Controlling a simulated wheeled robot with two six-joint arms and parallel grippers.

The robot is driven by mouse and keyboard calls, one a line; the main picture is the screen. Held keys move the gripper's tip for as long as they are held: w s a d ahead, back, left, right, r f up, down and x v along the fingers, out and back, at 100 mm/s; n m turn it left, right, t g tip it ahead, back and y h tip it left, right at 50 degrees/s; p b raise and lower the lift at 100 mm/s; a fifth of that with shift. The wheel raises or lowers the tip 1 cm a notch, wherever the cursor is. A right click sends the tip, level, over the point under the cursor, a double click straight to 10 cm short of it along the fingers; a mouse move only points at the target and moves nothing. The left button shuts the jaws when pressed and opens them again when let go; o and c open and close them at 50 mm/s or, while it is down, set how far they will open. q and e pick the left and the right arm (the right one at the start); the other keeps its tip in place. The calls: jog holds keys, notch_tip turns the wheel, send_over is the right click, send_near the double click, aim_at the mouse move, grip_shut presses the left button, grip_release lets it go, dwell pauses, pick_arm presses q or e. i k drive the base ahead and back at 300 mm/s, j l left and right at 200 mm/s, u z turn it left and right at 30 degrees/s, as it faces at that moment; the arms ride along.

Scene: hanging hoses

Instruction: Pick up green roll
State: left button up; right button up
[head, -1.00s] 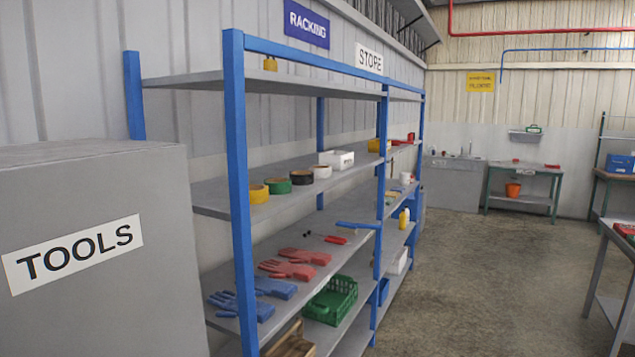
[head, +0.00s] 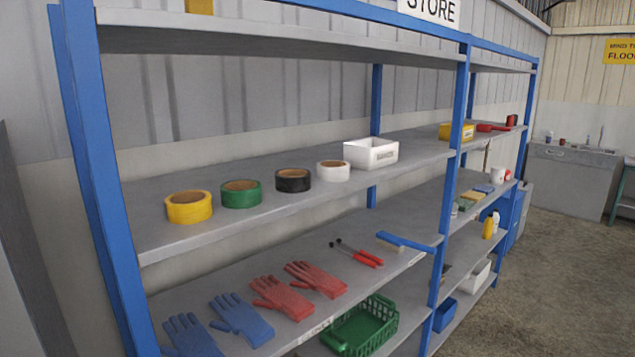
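The green roll (head: 241,194) lies flat on the second shelf from the top of the blue-framed rack, in the head view. It stands in a row between a yellow roll (head: 189,207) on its left and a black roll (head: 293,181) on its right, with a white roll (head: 333,171) further right. Nothing covers the green roll. Neither of my grippers shows in the head view.
A white box (head: 371,152) stands right of the rolls. The blue left post (head: 105,200) and middle post (head: 451,170) frame this bay. The shelf below holds blue gloves (head: 242,318), red gloves (head: 281,298) and red-handled pliers (head: 357,254). Floor is open at right.

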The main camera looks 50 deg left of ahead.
aim_at(237, 193)
jog(key=i+u, duration=0.45)
jog(key=i+l+u, duration=0.6)
jog(key=i+u, duration=0.25)
jog(key=k, duration=0.1)
